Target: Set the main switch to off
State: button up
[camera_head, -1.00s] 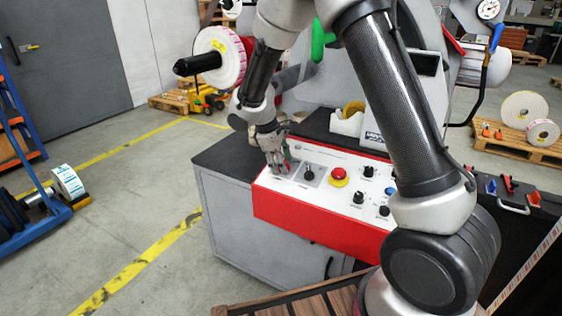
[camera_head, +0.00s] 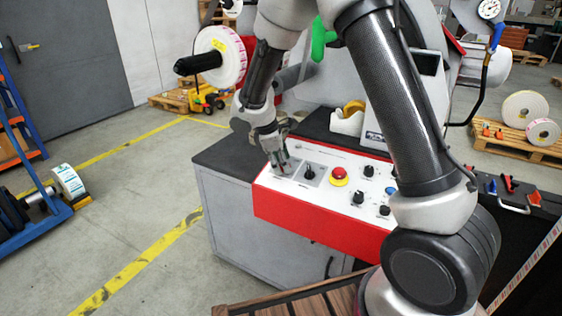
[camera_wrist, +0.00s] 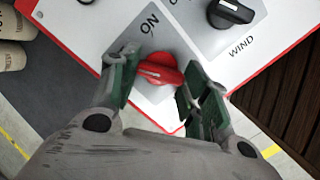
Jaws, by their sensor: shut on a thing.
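The main switch is a red rotary knob (camera_wrist: 159,70) on a grey label plate in the wrist view, with "ON" printed beside it. Its raised handle lies roughly crosswise in that picture. My gripper (camera_wrist: 158,84) is shut on the knob, with one green-padded finger at each end of the handle. In the head view my gripper (camera_head: 280,165) points down at the left end of the white control panel (camera_head: 320,185), and its fingers hide the knob there. I cannot see an "OFF" mark.
A black selector knob marked "WIND" (camera_wrist: 229,13) sits close by on the panel. A red emergency stop button (camera_head: 339,173) and several black knobs are further right. The panel has a red front (camera_head: 300,218) and stands on a grey cabinet (camera_head: 232,215).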

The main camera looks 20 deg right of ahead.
jog(key=o, duration=1)
jog(key=v, duration=1.2)
jog(key=s+d+r+m+t+y, duration=0.1)
jog(key=s+d+r+m, duration=0.2)
jog(key=s, duration=0.6)
jog(key=s+d+r+m+y, duration=0.1)
jog(key=s+d+r+m, duration=0.3)
jog(key=s+d+m, duration=0.3)
jog(key=s+d+r+m+t+y, duration=0.1)
jog(key=s+d+r+m, duration=0.2)
jog(key=s+d, duration=0.6)
jog(key=shift+s+r+m+t+y, duration=0.2)
jog(key=shift+s+m, duration=0.3)
jog(key=shift+s, duration=0.6)
jog(key=shift+s+r+m+t+y, duration=0.15)
jog(key=shift+s+m, duration=0.35)
jog(key=shift+s, duration=0.6)
